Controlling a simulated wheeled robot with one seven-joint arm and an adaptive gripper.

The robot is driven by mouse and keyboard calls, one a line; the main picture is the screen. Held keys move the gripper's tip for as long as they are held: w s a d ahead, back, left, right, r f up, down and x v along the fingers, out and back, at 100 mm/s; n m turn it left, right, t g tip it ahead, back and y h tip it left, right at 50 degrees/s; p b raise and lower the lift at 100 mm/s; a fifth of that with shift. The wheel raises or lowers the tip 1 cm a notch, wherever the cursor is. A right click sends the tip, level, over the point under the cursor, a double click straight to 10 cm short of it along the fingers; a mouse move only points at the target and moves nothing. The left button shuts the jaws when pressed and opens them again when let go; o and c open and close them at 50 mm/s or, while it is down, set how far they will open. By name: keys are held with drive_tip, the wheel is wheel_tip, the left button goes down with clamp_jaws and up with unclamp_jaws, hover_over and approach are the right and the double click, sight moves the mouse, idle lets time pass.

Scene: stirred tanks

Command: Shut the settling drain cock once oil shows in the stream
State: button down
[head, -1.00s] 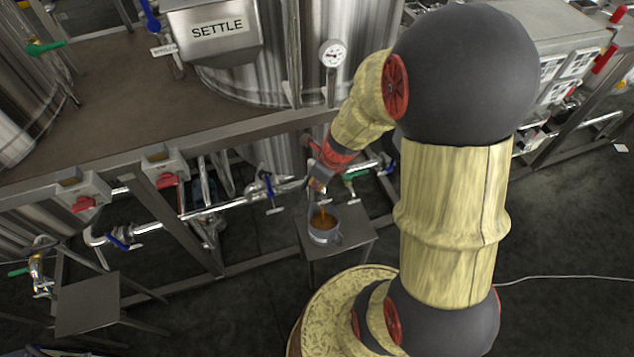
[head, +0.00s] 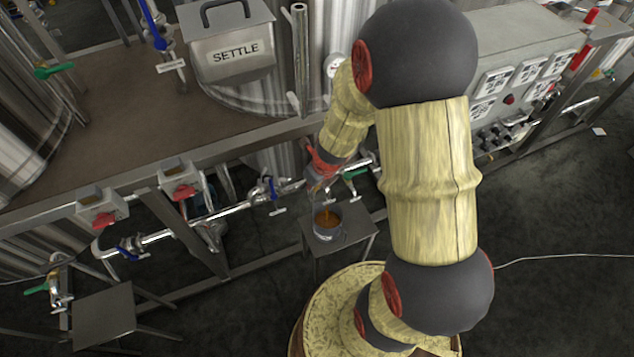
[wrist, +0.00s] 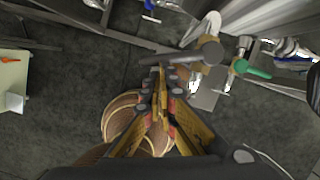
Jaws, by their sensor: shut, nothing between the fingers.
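The settling tank (head: 237,52) carries the SETTLE sign at the top of the head view. Below its deck, my gripper (head: 314,190) is at the pipework, above a grey pot (head: 327,233). An amber-brown stream (head: 326,214) falls into the pot, which holds brown liquid. The cock is mostly hidden behind my gripper in the head view. In the wrist view my gripper (wrist: 160,78) is shut and empty, its tips close to a dark grey bar-like handle (wrist: 172,58), seemingly the cock's. I cannot tell whether they touch.
The pot stands on a small grey stool (head: 355,226). A green-handled valve (head: 355,173) is just right of my gripper, also in the wrist view (wrist: 251,69). A blue-handled valve (head: 272,188) is to the left. A second stool (head: 104,312) stands at lower left.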

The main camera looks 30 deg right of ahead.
drive_tip(key=shift+w+a+p, duration=0.55)
drive_tip(key=shift+w+p, duration=0.25)
drive_tip(key=shift+p, duration=0.1)
drive_tip(key=shift+w+f, duration=0.1)
drive_tip(key=shift+f, duration=0.05)
